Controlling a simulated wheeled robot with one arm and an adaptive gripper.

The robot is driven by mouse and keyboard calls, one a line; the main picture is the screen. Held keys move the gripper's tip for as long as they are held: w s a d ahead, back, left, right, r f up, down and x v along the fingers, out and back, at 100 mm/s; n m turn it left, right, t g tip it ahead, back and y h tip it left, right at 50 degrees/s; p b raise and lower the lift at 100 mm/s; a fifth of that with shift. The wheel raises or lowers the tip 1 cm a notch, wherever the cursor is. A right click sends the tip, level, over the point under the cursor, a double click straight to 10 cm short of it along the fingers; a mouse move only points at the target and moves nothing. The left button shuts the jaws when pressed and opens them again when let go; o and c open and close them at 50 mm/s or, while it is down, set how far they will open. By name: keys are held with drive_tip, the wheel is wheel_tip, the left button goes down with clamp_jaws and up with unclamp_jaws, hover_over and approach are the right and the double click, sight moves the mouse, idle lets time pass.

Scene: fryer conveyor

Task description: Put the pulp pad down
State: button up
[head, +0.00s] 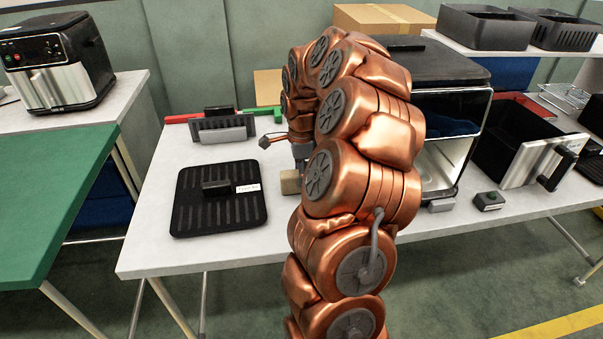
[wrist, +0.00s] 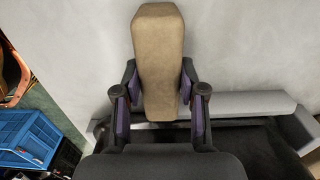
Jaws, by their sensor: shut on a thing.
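The pulp pad (wrist: 158,50) is a tan block with bevelled ends, seen in the wrist view between my two fingers. My gripper (wrist: 158,95) is shut on it, with the purple-lined fingers on its two long sides. In the head view a small part of the pad (head: 290,182) shows just left of my copper arm, over the grey-white table (head: 155,245). My arm hides most of the gripper there. I cannot tell whether the pad touches the table.
A black ribbed plate (head: 247,215) with a handle lies left of the pad. Behind it stands a dark slotted piece (head: 222,130) with a grey front. An open fryer housing (head: 455,150) and a black drawer (head: 500,150) stand right of my arm. The table's front left is clear.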

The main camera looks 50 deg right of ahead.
drive_tip(key=o, duration=1.1)
drive_tip(key=shift+r, duration=0.1)
drive_tip(key=shift+r+b, duration=0.45)
drive_tip(key=shift+r, duration=5.55)
